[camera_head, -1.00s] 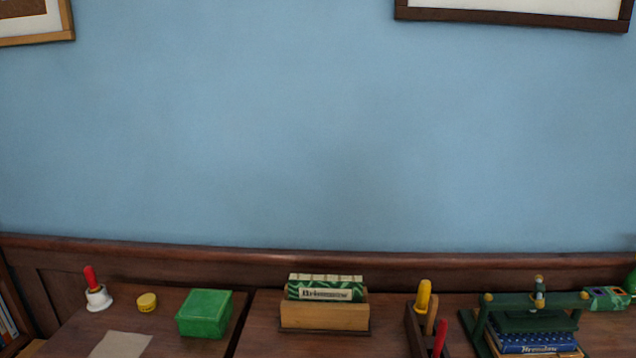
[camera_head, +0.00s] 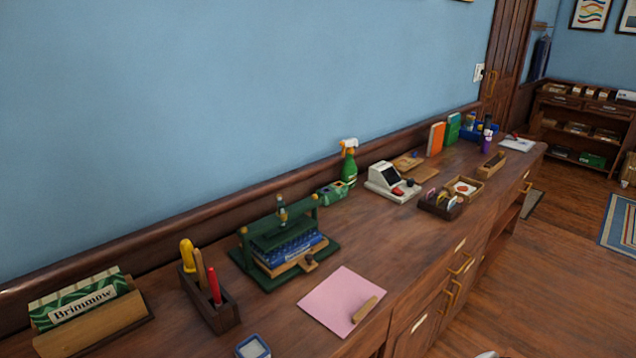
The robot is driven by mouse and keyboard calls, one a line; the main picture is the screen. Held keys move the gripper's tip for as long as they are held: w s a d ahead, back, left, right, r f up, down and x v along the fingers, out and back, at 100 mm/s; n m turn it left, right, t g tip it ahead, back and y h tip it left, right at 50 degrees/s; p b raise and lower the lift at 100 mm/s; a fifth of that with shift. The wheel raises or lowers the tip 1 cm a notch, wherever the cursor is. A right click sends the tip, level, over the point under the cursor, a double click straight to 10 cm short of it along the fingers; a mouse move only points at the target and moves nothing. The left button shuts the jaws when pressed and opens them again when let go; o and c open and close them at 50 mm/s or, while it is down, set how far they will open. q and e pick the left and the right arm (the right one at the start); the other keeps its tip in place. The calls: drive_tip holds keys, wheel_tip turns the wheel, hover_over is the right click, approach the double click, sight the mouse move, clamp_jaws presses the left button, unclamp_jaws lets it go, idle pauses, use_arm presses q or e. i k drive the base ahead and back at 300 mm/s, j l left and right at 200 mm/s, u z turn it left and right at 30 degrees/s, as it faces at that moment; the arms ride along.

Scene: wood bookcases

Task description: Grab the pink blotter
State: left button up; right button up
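A pink square sheet, the pink blotter (camera_head: 335,297), lies flat on the wooden counter near its front edge, in the lower middle of the head view. A small tan wooden piece (camera_head: 365,309) rests on its right part. Neither of my grippers can be made out in this view.
A green press (camera_head: 283,243) with blue books stands behind the blotter. A dark tool holder (camera_head: 211,302) and a blue-rimmed dish (camera_head: 253,347) are to its left. A white machine (camera_head: 388,181) and a dark organizer (camera_head: 440,204) stand farther right. Open floor (camera_head: 540,270) lies in front of the counter.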

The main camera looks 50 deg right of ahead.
sight(343, 300)
drive_tip(key=z, duration=1.65)
